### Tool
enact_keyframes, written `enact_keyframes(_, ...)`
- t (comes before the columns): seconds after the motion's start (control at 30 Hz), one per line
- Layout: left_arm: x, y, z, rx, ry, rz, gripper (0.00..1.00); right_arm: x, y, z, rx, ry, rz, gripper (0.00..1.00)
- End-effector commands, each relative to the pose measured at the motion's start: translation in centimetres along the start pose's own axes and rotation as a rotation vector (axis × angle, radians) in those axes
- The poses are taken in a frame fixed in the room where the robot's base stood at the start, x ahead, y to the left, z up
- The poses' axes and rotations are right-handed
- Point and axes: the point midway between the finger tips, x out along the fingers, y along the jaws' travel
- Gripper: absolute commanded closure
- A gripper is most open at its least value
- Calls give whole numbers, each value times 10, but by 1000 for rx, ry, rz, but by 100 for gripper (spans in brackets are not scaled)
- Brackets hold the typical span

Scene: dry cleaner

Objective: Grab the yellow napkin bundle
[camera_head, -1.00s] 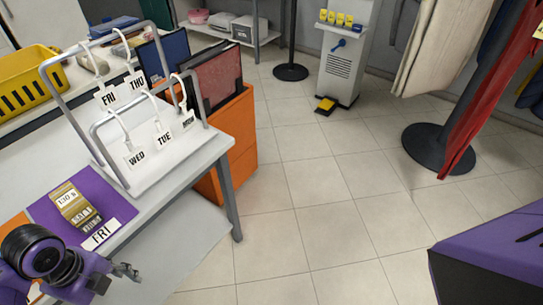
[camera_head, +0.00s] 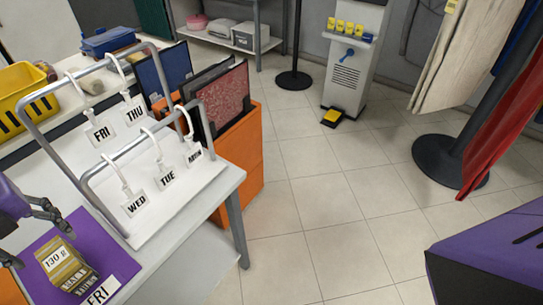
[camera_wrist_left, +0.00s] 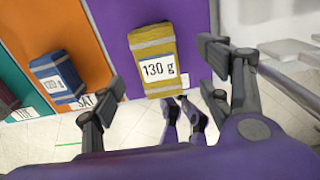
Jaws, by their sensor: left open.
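The yellow napkin bundle (camera_head: 66,268), with a white "130 g" label, lies on the purple section (camera_head: 32,282) of the table beside a "FRI" card (camera_head: 101,291). It also shows in the left wrist view (camera_wrist_left: 152,58), uncovered. My left gripper (camera_head: 46,214) is at the left edge of the head view, above and beyond the bundle. In the left wrist view its fingers (camera_wrist_left: 160,85) are spread wide, with the bundle in the picture between them and nothing held.
A blue bundle (camera_wrist_left: 54,78) lies on the orange section next to it. A metal rack with hanging day tags (camera_head: 132,202) stands just beyond the purple section. An orange bin (camera_head: 240,150) stands past the table. Tiled floor (camera_head: 320,215) is open to the right.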

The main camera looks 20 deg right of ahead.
Motion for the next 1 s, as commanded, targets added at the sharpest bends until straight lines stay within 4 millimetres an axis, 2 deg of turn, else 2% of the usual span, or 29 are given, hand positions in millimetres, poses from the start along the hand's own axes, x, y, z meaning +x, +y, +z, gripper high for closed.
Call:
enact_keyframes(0.37, 36, 0, -2, 0, 2, 1, 30, -3, 1, 16, 1, -30, 3, 0)
enact_keyframes(0.6, 71, 1, -3, 0, 2, 0, 30, -3, 1, 11, 2, -21, 3, 0)
enact_keyframes(0.87, 77, 1, -2, 0, -1, 0, 30, -4, 1, 5, 2, -11, 3, 0)
enact_keyframes(1.0, 77, 1, -2, 0, -1, 0, 47, -4, 1, 6, 1, -11, 3, 0)
